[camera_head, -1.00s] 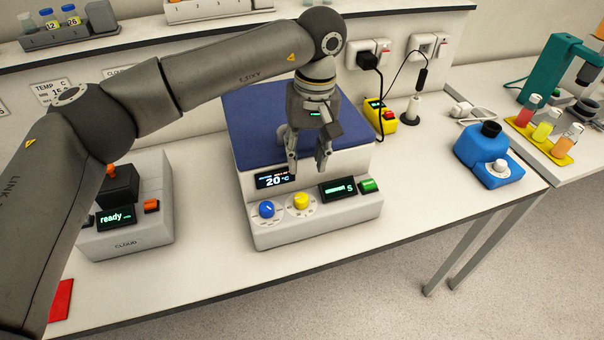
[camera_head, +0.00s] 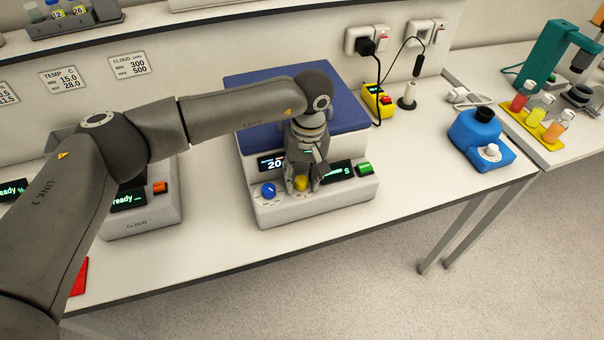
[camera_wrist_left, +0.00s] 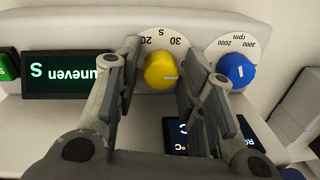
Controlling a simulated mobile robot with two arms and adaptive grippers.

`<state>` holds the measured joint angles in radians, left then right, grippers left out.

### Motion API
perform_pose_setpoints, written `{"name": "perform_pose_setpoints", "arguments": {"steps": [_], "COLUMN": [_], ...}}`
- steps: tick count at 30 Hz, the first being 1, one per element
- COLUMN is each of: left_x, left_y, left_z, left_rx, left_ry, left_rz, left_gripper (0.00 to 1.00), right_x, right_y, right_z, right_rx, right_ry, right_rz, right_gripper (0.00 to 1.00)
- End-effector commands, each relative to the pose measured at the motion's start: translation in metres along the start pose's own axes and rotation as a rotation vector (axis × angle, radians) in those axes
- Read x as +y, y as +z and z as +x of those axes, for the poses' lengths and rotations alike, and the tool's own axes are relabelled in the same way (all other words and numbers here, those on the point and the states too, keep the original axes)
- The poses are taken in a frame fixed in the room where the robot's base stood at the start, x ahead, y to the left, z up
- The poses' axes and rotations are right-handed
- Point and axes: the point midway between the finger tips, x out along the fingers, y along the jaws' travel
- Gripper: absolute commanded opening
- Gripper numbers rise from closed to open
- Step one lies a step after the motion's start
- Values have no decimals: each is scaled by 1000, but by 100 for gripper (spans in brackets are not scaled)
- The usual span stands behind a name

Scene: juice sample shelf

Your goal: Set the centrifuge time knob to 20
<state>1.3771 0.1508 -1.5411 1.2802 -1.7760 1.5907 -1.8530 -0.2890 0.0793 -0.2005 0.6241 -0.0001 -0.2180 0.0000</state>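The centrifuge (camera_head: 345,199) is a white box with a dark blue lid. Its yellow time knob (camera_head: 301,184) sits on the front panel and also shows in the left wrist view (camera_wrist_left: 161,71). That dial is marked 20 and 30, and a pale pointer line lies on the knob's face. My left gripper (camera_head: 302,187) is lowered over the yellow knob, with one finger on each side. In the left wrist view the fingers stand apart and a gap shows beside the knob, so it is not gripped. My right gripper is not in view.
A blue rpm knob (camera_head: 268,190) is close beside the fingers. A display (camera_wrist_left: 68,75) reads "uneven S", upside down, near a green button (camera_head: 364,169). A cloud meter (camera_head: 141,223) stands left under my arm. A blue device (camera_head: 477,135) stands right.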

Motion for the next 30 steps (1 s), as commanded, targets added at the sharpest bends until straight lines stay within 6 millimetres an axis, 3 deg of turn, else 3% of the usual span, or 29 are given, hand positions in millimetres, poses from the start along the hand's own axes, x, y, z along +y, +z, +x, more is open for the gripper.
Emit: {"name": "perform_pose_setpoints", "arguments": {"steps": [2, 9, 16, 24, 30], "left_x": [0, 0, 1, 1, 0], "left_y": [0, 0, -1, -2, -1], "left_z": [0, -1, 3, 4, 1], "left_rx": [0, 0, -2, -19, -30], "left_ry": [0, 0, 2, 2, 3], "left_rz": [0, 0, -57, -290, -404], "left_gripper": [34, 3, 2, 2, 2], "right_x": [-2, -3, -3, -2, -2], "right_y": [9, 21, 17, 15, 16], "right_z": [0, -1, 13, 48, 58], "right_rx": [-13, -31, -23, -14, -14], "right_ry": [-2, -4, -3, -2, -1], "right_rz": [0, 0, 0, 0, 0], "right_gripper": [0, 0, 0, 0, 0]}}
